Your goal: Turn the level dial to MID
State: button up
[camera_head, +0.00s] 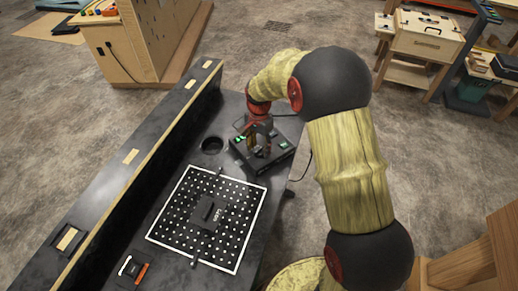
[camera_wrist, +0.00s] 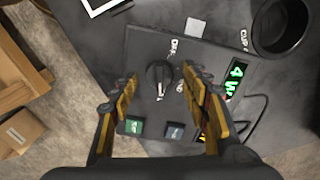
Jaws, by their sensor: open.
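The dark console (camera_head: 272,158) sits on the dark bench, with my gripper (camera_head: 262,130) over it. In the wrist view, a round black dial (camera_wrist: 159,73) on the console (camera_wrist: 205,58) lies between the fingers of my gripper (camera_wrist: 161,76). The fingers are open, one on each side of the dial, with gaps showing; I cannot tell their height above it. The setting the dial points to is unclear. A lit green display (camera_wrist: 236,79) is to its right.
A green button (camera_wrist: 134,126), a dark blue button (camera_wrist: 175,131) and a pale square (camera_wrist: 195,27) are near the dial. A round cup recess (camera_wrist: 281,25) is at upper right. A white-bordered perforated mat (camera_head: 172,222) lies nearer on the bench; a long raised ledge (camera_head: 150,163) runs left.

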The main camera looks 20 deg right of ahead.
jog(key=shift+c, duration=1.4)
jog(key=c, duration=0.9)
